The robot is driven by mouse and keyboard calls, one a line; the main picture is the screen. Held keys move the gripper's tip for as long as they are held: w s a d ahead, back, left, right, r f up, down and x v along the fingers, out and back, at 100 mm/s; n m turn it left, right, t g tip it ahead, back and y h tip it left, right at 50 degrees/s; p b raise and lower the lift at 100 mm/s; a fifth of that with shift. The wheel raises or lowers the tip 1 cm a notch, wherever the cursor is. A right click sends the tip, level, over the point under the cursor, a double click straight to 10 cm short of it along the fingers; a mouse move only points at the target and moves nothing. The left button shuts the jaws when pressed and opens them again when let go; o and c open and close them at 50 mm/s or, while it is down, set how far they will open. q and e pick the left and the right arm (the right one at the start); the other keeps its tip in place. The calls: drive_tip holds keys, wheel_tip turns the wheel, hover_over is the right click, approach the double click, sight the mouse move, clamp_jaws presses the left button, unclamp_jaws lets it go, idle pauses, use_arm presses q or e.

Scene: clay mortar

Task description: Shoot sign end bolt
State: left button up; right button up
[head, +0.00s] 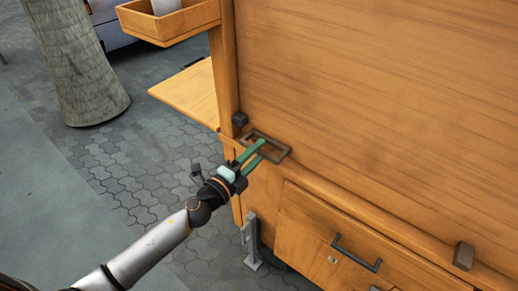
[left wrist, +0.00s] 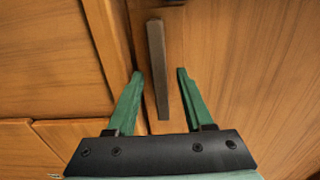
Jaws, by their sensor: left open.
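A brown rectangular loop-shaped piece (head: 281,156), which looks like the bolt's handle, sits at the lower left corner of the big wooden sign panel (head: 390,110). My left gripper (head: 263,149) is open, its green fingers reaching over this piece. In the left wrist view a dark bar (left wrist: 157,60) stands between the two spread fingers of the left gripper (left wrist: 160,72), with gaps on both sides. I cannot tell how deep the bar sits between them. A dark block (head: 239,119) is fixed just above left of the loop piece. My right gripper is not in view.
A wooden drawer (head: 325,240) with a dark handle (head: 356,254) lies below the panel. Another dark block (head: 463,255) is at the lower right. A side shelf (head: 190,92) and a box (head: 170,22) stick out left. A tree trunk (head: 75,65) stands on the paving.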

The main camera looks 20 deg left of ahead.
use_arm(q)
drive_tip(key=shift+w+d, duration=0.25)
drive_tip(key=shift+w, duration=0.35)
drive_tip(key=shift+c, duration=0.4)
clamp_jaws()
idle(0.7)
